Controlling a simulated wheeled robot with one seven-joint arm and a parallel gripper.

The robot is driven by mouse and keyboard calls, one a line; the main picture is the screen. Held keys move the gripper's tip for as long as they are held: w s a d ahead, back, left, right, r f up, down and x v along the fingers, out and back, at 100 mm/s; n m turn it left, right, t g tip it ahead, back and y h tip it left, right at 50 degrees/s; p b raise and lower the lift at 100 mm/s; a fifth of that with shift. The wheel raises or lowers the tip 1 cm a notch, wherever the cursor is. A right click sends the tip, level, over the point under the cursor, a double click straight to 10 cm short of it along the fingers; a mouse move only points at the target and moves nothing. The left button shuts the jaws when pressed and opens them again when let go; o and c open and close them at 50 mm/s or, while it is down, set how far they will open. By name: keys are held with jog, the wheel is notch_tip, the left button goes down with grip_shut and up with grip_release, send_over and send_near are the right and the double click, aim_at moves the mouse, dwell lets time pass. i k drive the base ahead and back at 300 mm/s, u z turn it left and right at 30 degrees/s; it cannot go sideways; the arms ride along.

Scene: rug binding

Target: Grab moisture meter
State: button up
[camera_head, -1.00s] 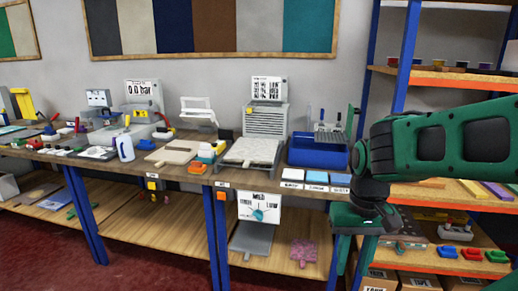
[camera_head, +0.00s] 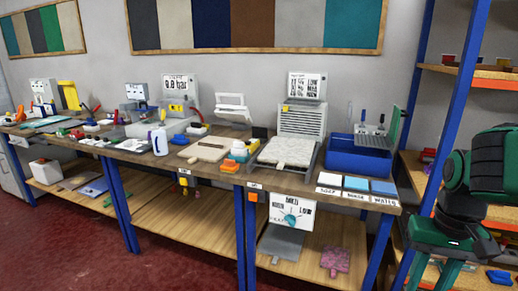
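I cannot tell for certain which item is the moisture meter. A small orange, white and teal device (camera_head: 239,151) lies on the bench between a beige board and a light textured pad, and could be it. Its details are too small to read. My gripper (camera_head: 436,275) is at the lower right, in front of the shelf rack and well away from the bench-top device. Its fingers point down and their tips are cut off by the bottom edge, so I cannot see whether they are open or hold anything.
The wooden bench (camera_head: 222,173) is crowded. A blue tray (camera_head: 357,158) stands near its right end, behind several labelled cards (camera_head: 356,184). A sign (camera_head: 287,214) hangs below the front edge. A blue-posted rack (camera_head: 441,120) stands right. Red floor (camera_head: 190,268) is clear in front.

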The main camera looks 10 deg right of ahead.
aim_at(255, 145)
jog(key=i, duration=0.95)
jog(key=u, duration=0.1)
